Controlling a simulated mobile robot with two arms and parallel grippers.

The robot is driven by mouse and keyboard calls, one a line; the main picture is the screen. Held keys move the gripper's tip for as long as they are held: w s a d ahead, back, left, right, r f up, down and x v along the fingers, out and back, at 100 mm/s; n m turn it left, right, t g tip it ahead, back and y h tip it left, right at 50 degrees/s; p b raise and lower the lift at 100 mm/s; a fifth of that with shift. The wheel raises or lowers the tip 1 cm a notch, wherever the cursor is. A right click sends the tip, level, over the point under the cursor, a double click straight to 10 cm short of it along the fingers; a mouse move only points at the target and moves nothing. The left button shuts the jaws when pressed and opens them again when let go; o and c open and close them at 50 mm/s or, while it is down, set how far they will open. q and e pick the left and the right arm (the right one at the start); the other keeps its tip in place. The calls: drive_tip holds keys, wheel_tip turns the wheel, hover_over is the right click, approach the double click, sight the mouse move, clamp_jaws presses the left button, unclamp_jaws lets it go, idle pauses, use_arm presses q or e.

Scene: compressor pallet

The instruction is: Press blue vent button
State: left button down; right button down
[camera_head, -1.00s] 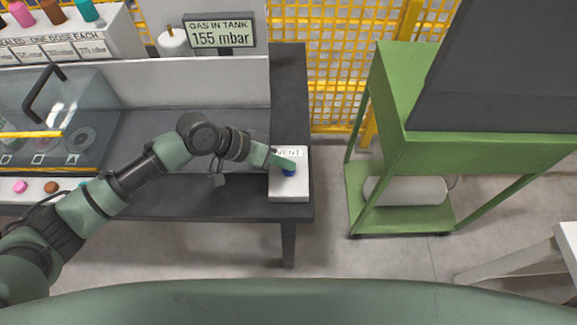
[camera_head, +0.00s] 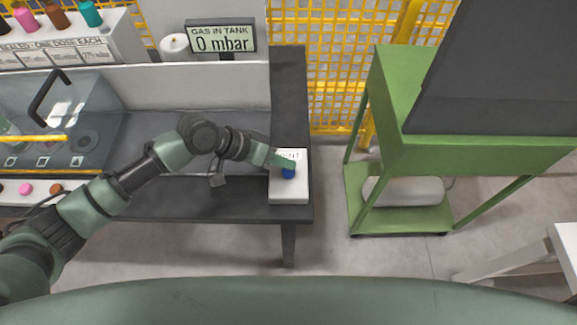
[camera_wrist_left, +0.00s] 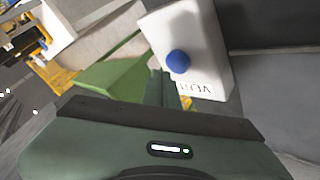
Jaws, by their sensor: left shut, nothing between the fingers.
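The blue vent button (camera_head: 288,173) sits on a white box (camera_head: 288,192) marked VENT at the right end of the dark bench. In the left wrist view the round blue button (camera_wrist_left: 178,61) stands out from the white box (camera_wrist_left: 205,45). My left gripper (camera_head: 290,162) is shut and empty, with its green fingertips beside the button at its far edge. The gas display (camera_head: 221,38) reads 0 mbar. My right gripper is not in view.
A glass-covered case (camera_head: 95,95) stands on the bench (camera_head: 170,205) at the left. A rack of coloured bottles (camera_head: 55,45) is behind it. A green stand (camera_head: 400,140) with a white cylinder is at the right. Yellow mesh fencing (camera_head: 315,70) runs behind.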

sight(285, 171)
use_arm(q)
wheel_tip(285, 171, up, 5)
drive_tip(key=p, duration=0.5)
idle(0.5)
idle(0.8)
